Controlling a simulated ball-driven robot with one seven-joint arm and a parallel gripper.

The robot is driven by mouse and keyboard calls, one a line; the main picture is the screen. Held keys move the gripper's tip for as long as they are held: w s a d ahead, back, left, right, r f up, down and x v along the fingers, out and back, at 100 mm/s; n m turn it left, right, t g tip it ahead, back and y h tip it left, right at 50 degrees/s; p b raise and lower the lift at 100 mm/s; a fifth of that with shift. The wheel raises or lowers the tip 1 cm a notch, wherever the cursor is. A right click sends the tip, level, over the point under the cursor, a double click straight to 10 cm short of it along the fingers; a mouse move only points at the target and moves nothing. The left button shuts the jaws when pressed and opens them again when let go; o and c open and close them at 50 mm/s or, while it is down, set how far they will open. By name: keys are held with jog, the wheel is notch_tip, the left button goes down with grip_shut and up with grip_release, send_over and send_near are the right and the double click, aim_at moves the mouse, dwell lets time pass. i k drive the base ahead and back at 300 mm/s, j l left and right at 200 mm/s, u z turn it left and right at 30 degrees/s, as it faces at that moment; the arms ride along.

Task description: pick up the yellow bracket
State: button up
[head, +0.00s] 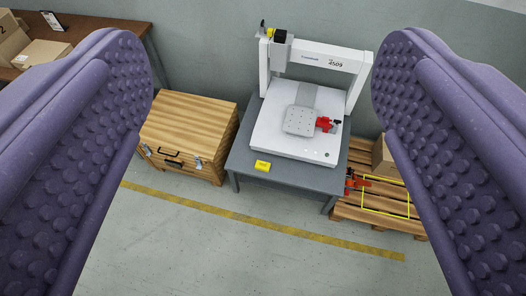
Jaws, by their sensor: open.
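A small yellow piece (262,165) with a dark mark lies near the front left edge of the grey table (244,152). It is the likeliest yellow bracket, but it is too small for me to make out its shape. My gripper (262,75) is open, with its two purple studded fingers wide apart at the left and right of the view. The yellow piece shows between the fingers, well beyond them and untouched. Nothing is held.
A wooden chest (187,120) is to the left. A pallet (375,217) with a carton and a red tool is to the right. The floor in front is clear, crossed by a yellow line.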

aim_at(261, 165)
jog(key=i+j+z, duration=0.3)
jog(key=i+j, duration=0.45)
jog(key=i, duration=0.3)
jog(key=i+j+z, duration=0.25)
jog(key=i+j, duration=0.75)
